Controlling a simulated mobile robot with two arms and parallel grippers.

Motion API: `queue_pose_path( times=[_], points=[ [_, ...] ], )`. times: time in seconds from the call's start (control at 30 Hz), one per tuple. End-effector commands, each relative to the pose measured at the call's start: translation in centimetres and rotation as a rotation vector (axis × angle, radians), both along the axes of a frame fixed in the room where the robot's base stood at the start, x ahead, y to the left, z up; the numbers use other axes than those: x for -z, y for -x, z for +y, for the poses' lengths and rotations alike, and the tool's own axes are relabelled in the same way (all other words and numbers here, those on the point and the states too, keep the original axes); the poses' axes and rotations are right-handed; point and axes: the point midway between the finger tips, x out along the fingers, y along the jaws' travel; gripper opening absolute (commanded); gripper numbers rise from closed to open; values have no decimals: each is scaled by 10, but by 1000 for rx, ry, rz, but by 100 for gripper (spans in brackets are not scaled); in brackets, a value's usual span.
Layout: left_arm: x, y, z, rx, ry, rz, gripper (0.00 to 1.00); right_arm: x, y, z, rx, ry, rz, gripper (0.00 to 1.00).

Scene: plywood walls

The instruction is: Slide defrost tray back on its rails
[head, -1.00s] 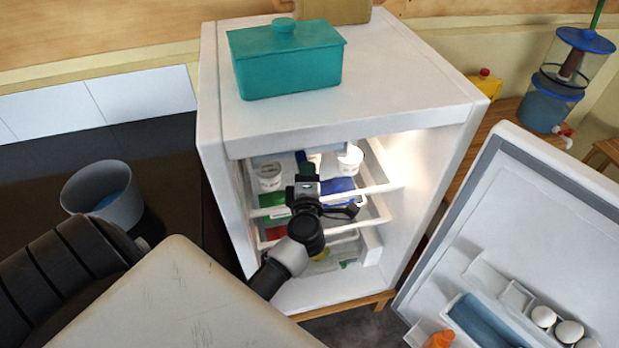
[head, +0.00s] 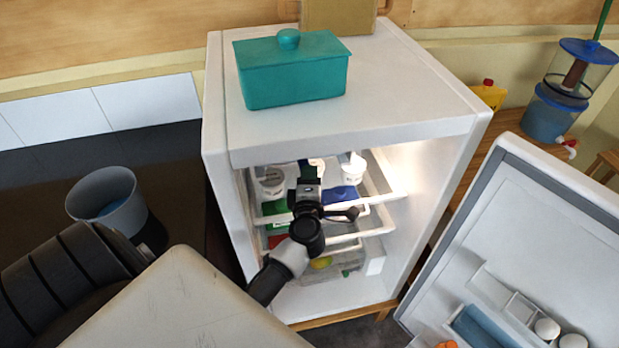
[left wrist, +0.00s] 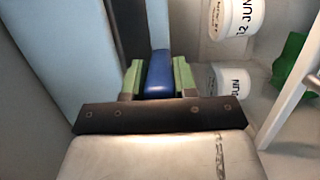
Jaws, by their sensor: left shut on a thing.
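My left gripper (head: 304,174) reaches into the upper part of the open white fridge (head: 420,165). In the left wrist view the gripper (left wrist: 159,78) is shut on a blue piece (left wrist: 159,72), held between its green finger pads. This may be the defrost tray's grip, but I cannot tell for sure. A long pale blue-grey panel (left wrist: 60,60) runs beside it; I cannot tell whether it is the tray. The rails and most of the upper compartment are hidden behind the fridge's top front edge. My right gripper is not in view.
White tubs (head: 270,182) and (head: 353,167) stand on the shelf around the gripper, with a green packet (head: 275,212) below. White shelf fronts (head: 375,196) cross nearby. The fridge door (head: 520,230) stands open at right. A teal box (head: 293,75) sits on top.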

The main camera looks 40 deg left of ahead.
Motion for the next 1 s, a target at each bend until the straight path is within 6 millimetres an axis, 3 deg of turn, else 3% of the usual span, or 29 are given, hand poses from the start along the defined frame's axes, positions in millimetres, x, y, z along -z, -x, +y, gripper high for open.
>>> queue_pose_path(
  times=[0.6,0.63,0.8,1.0],
  points=[
    [-1,-3,4,0,-1,-1,0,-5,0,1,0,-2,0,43],
    [-1,-3,4,0,-1,-1,30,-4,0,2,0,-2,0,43],
    [-1,-3,4,0,-1,-1,56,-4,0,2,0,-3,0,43],
    [0,-3,4,0,-1,-1,57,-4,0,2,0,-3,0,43]
  ],
)
